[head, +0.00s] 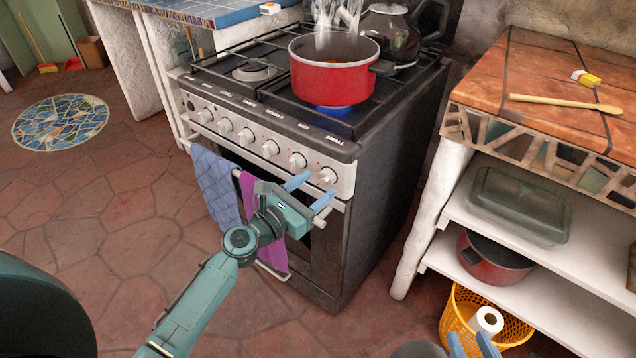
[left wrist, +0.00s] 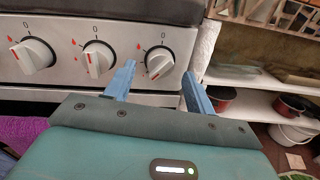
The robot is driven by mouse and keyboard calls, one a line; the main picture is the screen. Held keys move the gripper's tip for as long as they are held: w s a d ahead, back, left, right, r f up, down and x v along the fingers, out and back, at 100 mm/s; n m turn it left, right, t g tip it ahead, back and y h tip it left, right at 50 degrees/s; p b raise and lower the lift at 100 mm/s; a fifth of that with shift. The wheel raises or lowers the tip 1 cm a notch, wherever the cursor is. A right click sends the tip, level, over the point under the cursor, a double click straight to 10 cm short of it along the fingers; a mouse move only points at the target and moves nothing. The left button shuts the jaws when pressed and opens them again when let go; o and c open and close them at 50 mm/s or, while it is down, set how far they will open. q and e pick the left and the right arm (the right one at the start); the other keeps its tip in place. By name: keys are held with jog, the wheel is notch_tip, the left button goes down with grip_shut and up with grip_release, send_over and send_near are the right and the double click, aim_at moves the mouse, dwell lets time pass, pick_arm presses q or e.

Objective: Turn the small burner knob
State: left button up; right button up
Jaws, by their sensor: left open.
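The rightmost knob (head: 327,175) is closest to my left gripper (head: 313,187). In the left wrist view, this knob (left wrist: 159,62) shows between the open fingers of my left gripper (left wrist: 158,75), with its grip bar tilted. The fingers look apart from it. The middle knob (left wrist: 99,58) and left knob (left wrist: 32,55) are beside it. My right gripper (head: 470,343) is at the bottom edge, fingers apart and empty.
A steaming red pot (head: 333,78) stands over a blue flame (head: 333,107). A kettle (head: 388,32) is behind it. A blue towel (head: 215,183) and purple towel (head: 249,195) hang on the oven rail. A shelf unit (head: 520,260) stands right of the stove.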

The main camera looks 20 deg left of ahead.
pick_arm(q)
jog(key=shift+x, duration=0.85)
jog(key=shift+c, duration=0.2)
jog(key=c, duration=0.9)
jog(key=shift+c, duration=0.2)
